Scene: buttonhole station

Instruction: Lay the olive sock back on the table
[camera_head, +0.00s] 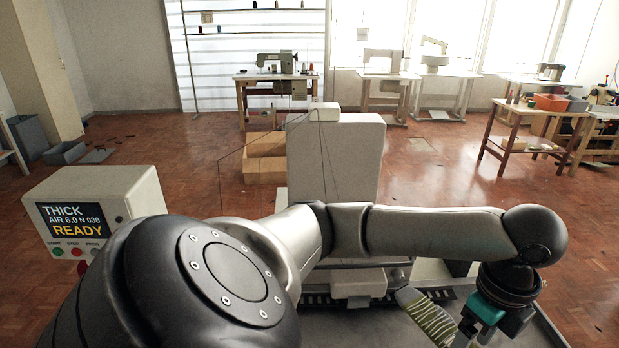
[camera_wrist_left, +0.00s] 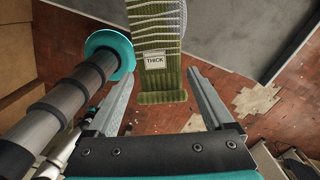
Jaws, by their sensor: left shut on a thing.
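The olive sock (camera_head: 432,320), striped green and pale, shows at the lower right in the head view, slanting from the machine's front toward my left gripper (camera_head: 463,335). In the left wrist view the sock (camera_wrist_left: 158,45) lies between the fingertips of my left gripper (camera_wrist_left: 160,76), its ribbed olive end with a THICK label facing the camera. The gripper is shut on it, with the fingers held apart by its width. The sock's far end is cut off in the wrist view. The grey table (camera_wrist_left: 225,35) lies beyond the sock. My right gripper is not in view.
A pale machine (camera_head: 335,160) stands behind my arm, partly hidden by it. A control box (camera_head: 95,215) at left reads THICK, AIR 6.0 N 038, READY. Bare table (camera_head: 385,335) shows left of the sock. Brick-red floor (camera_wrist_left: 215,155) shows past the table edge.

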